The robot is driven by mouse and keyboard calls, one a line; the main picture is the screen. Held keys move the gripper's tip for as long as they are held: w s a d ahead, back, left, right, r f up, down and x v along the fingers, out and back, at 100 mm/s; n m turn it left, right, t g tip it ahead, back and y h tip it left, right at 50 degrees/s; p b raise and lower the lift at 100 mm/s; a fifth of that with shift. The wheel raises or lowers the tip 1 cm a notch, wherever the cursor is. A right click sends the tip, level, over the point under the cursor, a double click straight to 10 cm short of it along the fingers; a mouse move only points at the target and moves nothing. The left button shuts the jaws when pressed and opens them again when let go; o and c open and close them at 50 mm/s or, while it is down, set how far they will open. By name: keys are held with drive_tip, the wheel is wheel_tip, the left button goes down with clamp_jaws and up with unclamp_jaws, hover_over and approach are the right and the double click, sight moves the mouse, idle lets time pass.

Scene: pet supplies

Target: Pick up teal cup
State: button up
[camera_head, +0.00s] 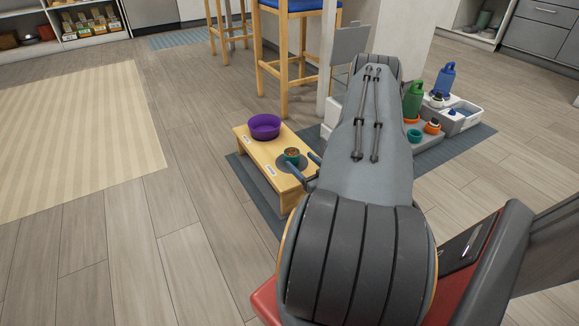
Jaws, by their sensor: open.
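The fingers are apart and seem to hold nothing. One fingertip is near the cup's lower side; I cannot tell whether they touch. Part of the gripper is hidden by my arm. A second small teal container (414,135) stands to the right of my arm.
A purple bowl (265,126) sits on the bench (249,142), left of the cup. Green (413,101) and blue (445,80) bottles and orange-based items stand at right. Wooden stools (284,60) stand behind. The floor at left is clear, with a striped rug (80,135).

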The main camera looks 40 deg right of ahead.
sight(292, 152)
drive_tip(key=shift+f, duration=0.3)
drive_tip(key=shift+w+d+b, duration=0.15)
drive_tip(key=shift+w+b, duration=0.1)
drive_tip(key=shift+b, duration=0.05)
drive_tip(key=shift+w+d+r+b, duration=0.15)
drive_tip(key=shift+w+b, duration=0.55)
drive_tip(key=shift+w, duration=0.45)
drive_tip(key=shift+w+d+r+b, duration=0.1)
drive_tip(key=shift+w+d+b, duration=0.1)
drive_tip(key=shift+w+b, duration=0.7)
drive_tip(key=shift+w+d+r+b, duration=0.15)
drive_tip(key=shift+w+b, duration=0.3)
drive_tip(key=shift+w, duration=0.9)
drive_tip(key=c, duration=1.3)
drive_tip(key=shift+o, duration=0.2)
wheel_tip(292, 152, up, 10)
drive_tip(key=p, duration=0.5)
